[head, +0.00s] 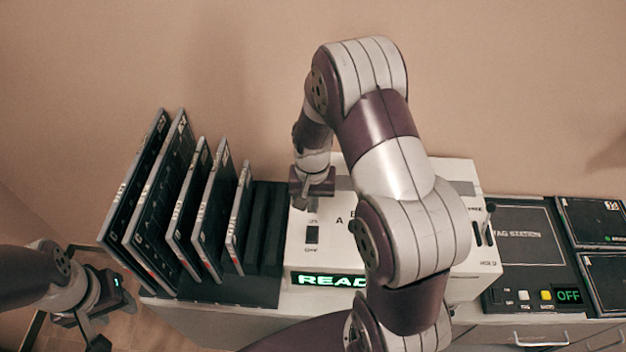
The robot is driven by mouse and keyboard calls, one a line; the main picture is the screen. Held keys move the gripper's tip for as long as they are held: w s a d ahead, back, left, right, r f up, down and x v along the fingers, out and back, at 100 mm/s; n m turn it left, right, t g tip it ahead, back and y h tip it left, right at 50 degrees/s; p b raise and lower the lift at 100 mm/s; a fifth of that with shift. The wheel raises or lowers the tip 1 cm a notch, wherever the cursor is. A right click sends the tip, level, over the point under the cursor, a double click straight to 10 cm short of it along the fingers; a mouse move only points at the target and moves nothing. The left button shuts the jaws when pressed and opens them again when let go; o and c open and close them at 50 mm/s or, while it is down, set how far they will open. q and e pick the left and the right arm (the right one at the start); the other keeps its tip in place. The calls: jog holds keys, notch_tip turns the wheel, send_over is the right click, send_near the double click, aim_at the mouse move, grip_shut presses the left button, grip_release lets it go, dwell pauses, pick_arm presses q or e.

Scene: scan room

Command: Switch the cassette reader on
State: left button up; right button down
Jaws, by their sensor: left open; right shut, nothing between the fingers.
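The cassette reader (300,262) is a white box on the counter in the head view. Its front display (327,280) is lit green and reads "READ", with the rest hidden behind my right arm. A dark rocker switch (312,235) with small ON and OFF labels sits on its top left. My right gripper (302,203) is shut and empty, just behind the switch at the reader's upper left edge; contact cannot be told. My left gripper (92,335) is open and empty at the lower left, away from the reader.
A dark rack (230,290) with several upright cassettes (160,195) stands left of the reader. A tag station (528,247) with an "OFF" display (568,295) and buttons lies to the right. Flat dark cassettes (592,222) lie beyond it. My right arm covers the reader's middle.

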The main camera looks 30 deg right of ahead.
notch_tip(320, 180, up, 7)
jog(key=w+b, duration=0.1)
jog(key=shift+d+f, duration=0.15)
jog(key=shift+d, duration=0.2)
jog(key=shift+w, duration=0.1)
